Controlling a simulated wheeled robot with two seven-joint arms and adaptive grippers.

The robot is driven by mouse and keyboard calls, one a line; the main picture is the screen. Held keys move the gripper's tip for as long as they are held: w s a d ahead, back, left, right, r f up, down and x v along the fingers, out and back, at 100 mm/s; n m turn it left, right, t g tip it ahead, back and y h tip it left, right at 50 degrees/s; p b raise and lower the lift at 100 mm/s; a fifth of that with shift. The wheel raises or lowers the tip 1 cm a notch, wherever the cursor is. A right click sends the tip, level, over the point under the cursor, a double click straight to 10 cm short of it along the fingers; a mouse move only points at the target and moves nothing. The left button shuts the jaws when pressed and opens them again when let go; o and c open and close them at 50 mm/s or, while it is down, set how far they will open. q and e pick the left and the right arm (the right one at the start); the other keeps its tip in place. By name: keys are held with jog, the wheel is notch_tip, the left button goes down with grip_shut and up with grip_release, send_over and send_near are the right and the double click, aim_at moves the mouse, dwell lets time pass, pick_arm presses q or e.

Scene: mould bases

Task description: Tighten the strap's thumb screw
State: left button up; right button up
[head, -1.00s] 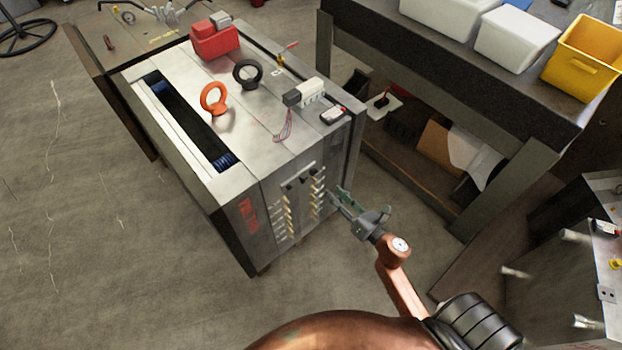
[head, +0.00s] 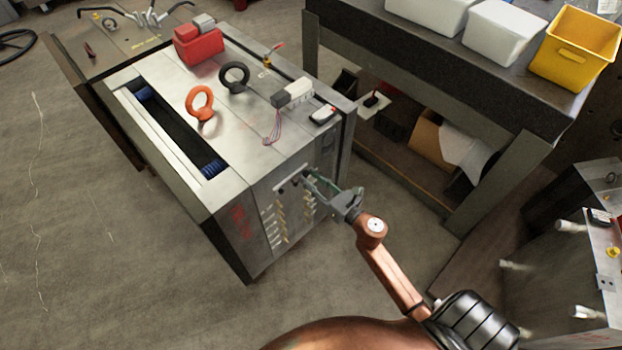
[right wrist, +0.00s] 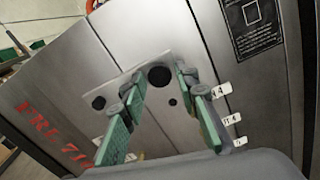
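The strap (head: 306,170) is a thin grey metal plate across the upper side face of the mould base (head: 230,215). In the right wrist view the strap (right wrist: 126,82) carries dark round parts. The largest (right wrist: 160,76), seemingly the thumb screw's knob, appears between my fingertips. My right gripper (head: 312,183) is at that face, close to the strap. In the right wrist view its green-padded fingers (right wrist: 158,84) are apart with nothing between them touching both. Whether a fingertip touches the plate cannot be told. My left gripper is not in view.
Brass-coloured fittings (head: 281,215) line the face below the strap. An orange eyebolt (head: 201,101), a black eyebolt (head: 234,76) and a red box (head: 197,47) are on top. A dark workbench (head: 400,55) with bins stands right; floor (head: 110,240) is clear left.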

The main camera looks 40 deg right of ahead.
jog(key=shift+c, duration=0.7)
grip_shut()
jog(key=shift+m, duration=0.4)
